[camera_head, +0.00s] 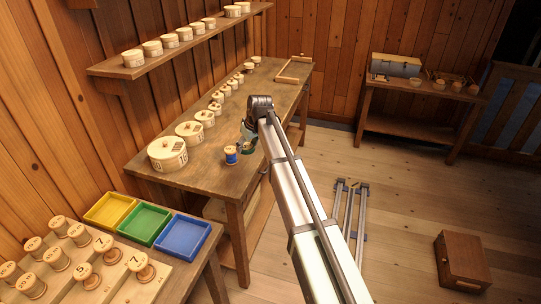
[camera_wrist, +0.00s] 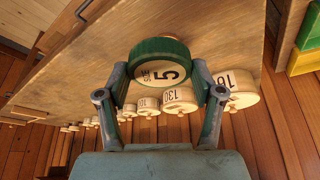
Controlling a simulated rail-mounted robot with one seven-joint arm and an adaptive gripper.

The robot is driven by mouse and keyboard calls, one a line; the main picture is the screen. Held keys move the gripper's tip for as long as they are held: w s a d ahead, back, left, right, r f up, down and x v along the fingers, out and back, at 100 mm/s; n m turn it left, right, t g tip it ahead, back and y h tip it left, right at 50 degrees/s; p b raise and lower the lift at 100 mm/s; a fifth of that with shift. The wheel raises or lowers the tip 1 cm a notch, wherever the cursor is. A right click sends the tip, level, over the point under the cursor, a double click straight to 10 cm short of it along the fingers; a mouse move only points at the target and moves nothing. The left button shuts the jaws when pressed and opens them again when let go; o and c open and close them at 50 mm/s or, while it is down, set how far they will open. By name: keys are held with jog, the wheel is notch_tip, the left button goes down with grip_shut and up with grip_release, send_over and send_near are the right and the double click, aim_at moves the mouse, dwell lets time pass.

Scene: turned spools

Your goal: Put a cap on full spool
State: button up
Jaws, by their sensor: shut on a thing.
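My gripper (camera_wrist: 160,72) is shut on a round green-rimmed cap (camera_wrist: 165,47) in the wrist view. The cap's cream face shows a black 5 and the word "SIZE". In the head view my gripper (camera_head: 249,137) hangs over the workbench's right edge region, partly hidden by my arm. A spool full of blue thread (camera_head: 231,155) stands upright on the bench, just left of and nearer than the gripper. The gripper and cap look apart from it.
Round numbered boxes (camera_head: 167,155) line the workbench (camera_head: 200,177) along the wall. More sit on a shelf (camera_head: 140,68) above. Yellow (camera_head: 110,210), green (camera_head: 146,223) and blue (camera_head: 184,236) trays stand at the near left beside several wooden spools (camera_head: 56,257). The bench right of the boxes is mostly clear.

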aim_at(230, 149)
jog(key=w+a+n, duration=0.1)
jog(key=w+a, duration=0.1)
jog(key=w+a+n+g, duration=0.1)
jog(key=w+a+n, duration=0.1)
jog(key=w, duration=0.1)
jog(key=w+a+r+n+y, duration=0.1)
jog(key=w+a+n, duration=0.1)
jog(key=w, duration=0.1)
jog(key=shift+a+p, duration=0.25)
jog(key=shift+p, duration=0.1)
jog(key=shift+w+a+n+g, duration=0.25)
jog(key=shift+n+g, duration=0.15)
jog(key=shift+n, duration=0.1)
jog(key=shift+s+a+n+g+y, duration=0.1)
jog(key=shift+s+n+g+y, duration=0.2)
jog(key=shift+n, duration=0.5)
jog(key=shift+f+b, duration=0.95)
jog(key=shift+f, duration=1.7)
jog(key=shift+f, duration=0.25)
jog(key=shift+f+b, duration=0.6)
jog(key=shift+b, duration=0.15)
